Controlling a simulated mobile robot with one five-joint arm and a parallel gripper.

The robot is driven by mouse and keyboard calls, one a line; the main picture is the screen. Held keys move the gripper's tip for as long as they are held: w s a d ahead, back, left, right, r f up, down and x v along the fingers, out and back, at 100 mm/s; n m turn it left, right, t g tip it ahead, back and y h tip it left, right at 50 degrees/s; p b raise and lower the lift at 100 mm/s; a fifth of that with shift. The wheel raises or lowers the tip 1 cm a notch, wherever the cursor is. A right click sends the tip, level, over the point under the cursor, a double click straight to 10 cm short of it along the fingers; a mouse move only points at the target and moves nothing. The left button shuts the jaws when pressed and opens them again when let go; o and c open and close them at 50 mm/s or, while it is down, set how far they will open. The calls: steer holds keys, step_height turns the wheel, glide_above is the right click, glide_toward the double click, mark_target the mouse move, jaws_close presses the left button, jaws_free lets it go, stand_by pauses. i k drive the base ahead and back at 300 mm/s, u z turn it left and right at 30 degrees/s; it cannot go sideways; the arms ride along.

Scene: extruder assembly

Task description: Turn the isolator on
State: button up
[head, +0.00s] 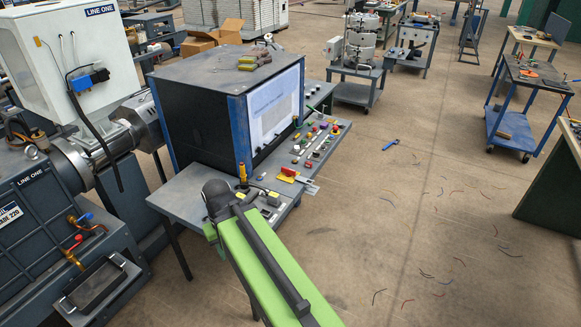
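A control desk (178,196) with a sloped panel of buttons stands left of the middle in the head view. No label marks the isolator in this view. A red and yellow piece (289,172) at the desk's near right part looks like a switch handle, but it is too small to tell its position. My green arm reaches up from the bottom to the desk's near edge. My gripper does not show; the fingers are out of sight behind or below the arm's dark end.
A dark cabinet with a screen (274,108) stands on the desk. A yellow-handled tool (242,173) is near the arm's end. Machines marked LINE ONE (72,60) fill the left. A blue cart (520,105) stands right. Floor between is open, with scattered wire bits and a blue tool (391,144).

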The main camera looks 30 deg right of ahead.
mark_target(289, 172)
steer(key=i, duration=1.25)
steer(key=u, duration=0.05)
